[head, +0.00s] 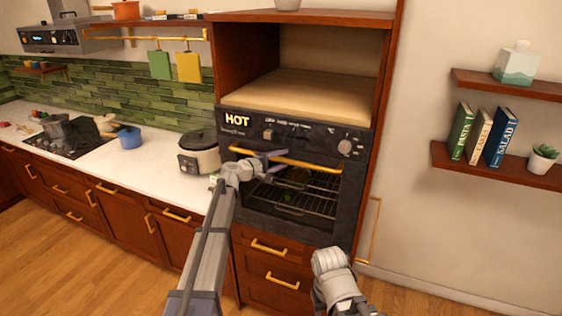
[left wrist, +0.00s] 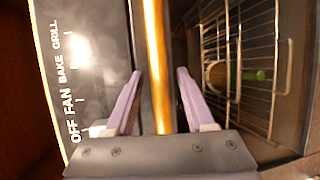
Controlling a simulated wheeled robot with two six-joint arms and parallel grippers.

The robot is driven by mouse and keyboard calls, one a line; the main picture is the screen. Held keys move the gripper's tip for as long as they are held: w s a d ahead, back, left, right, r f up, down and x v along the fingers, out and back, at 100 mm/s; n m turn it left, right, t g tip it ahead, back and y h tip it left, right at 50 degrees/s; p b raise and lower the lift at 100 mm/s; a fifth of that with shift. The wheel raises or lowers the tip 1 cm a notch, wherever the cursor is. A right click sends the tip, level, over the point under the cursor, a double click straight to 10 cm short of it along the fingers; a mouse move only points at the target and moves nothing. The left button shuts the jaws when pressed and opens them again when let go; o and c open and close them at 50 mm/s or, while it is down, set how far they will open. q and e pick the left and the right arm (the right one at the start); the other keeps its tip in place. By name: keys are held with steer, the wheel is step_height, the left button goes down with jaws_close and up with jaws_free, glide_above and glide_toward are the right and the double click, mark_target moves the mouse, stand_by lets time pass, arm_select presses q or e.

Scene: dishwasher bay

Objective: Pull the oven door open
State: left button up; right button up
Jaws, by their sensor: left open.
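The oven (head: 300,128) is built into a tall wooden cabinet, with a dark control panel lettered HOT. Its door (head: 290,222) looks shut, with racks showing through the dark window. The brass handle bar (head: 318,166) runs across the door's top, below the knobs. My left gripper (head: 271,156) is at the left part of this handle. In the left wrist view the handle (left wrist: 153,40) passes between the two open purple fingers (left wrist: 158,75); I see no clear contact.
A slow cooker (head: 200,153) stands on the white counter left of the oven. Drawers with brass handles (head: 270,248) lie below the door. Wooden floor is clear at the lower right. Shelves (head: 490,165) with books hang on the right wall.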

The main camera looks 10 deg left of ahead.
arm_select(q)
steer(key=shift+c, duration=0.2)
jaws_close()
stand_by(1.1)
